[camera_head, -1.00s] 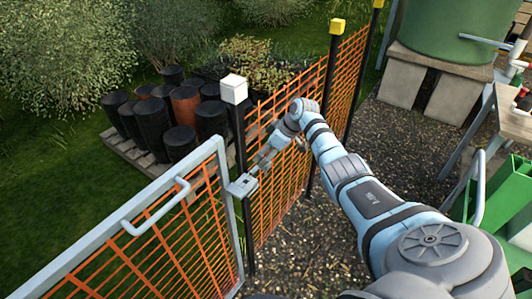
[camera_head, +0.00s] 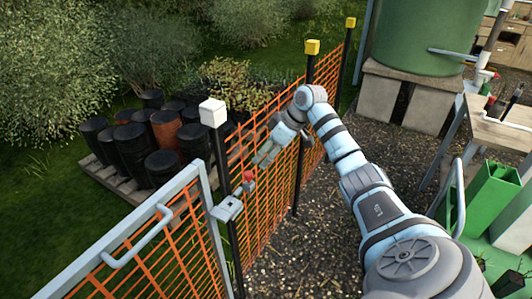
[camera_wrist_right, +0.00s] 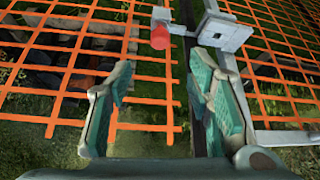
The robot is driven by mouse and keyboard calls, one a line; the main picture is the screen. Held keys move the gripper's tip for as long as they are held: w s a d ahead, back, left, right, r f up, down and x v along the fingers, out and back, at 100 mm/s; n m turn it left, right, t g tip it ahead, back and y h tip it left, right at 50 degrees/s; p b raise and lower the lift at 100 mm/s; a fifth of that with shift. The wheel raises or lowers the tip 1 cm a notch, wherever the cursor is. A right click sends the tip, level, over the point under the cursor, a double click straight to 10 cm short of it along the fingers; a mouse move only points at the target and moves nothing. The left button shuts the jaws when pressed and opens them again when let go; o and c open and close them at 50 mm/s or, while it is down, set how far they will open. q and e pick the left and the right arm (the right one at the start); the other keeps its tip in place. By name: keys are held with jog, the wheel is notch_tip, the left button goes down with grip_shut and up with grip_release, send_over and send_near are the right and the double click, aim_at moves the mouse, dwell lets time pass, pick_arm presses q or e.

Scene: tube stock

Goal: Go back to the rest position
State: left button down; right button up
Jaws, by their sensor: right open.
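My right gripper (camera_head: 265,150) is open and empty in front of the orange mesh fence, a little right of the gate latch. In the right wrist view its two fingers (camera_wrist_right: 160,105) stand apart with nothing between them. The grey latch (camera_head: 228,208) with a red knob (camera_head: 248,177) sits on the dark post at the gate's edge. In the right wrist view the latch plate (camera_wrist_right: 223,35) and red knob (camera_wrist_right: 160,38) are beyond the fingertips, apart from them. My left gripper is not in view.
The grey-framed gate (camera_head: 130,228) with orange mesh stands at the left, in line with the fence (camera_head: 270,200). Black barrels (camera_head: 130,150) stand on a pallet behind it. A green tank (camera_head: 430,35) and a green container (camera_head: 490,200) are at the right. The gravel between is clear.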

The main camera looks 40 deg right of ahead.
dwell(0.4)
jog(key=w+d+f+m+t+h, duration=0.3)
jog(key=w+d+m+h, duration=0.1)
jog(key=w+d+m, duration=0.25)
jog(key=s+a+f+g+h, duration=0.15)
jog(key=s+f, duration=0.35)
jog(key=f, duration=0.8)
jog(key=s+a+f+t+h, duration=0.15)
jog(key=s+f, duration=0.25)
jog(key=f, duration=0.9)
jog(key=s+a+f+n+g+y, duration=0.1)
jog(key=s+a+f+g, duration=0.1)
jog(key=s+a+f, duration=0.55)
jog(key=s+a+f+g+y, duration=0.15)
jog(key=s+a+f, duration=0.35)
jog(key=s+f, duration=0.6)
jog(key=s+a+f+g, duration=0.1)
jog(key=s+a, duration=0.3)
jog(key=s, duration=0.8)
jog(key=s+a+f+g, duration=0.2)
jog(key=s+a, duration=0.3)
jog(key=s, duration=0.7)
jog(key=shift+g+y, duration=0.35)
jog(key=shift+y, duration=0.1)
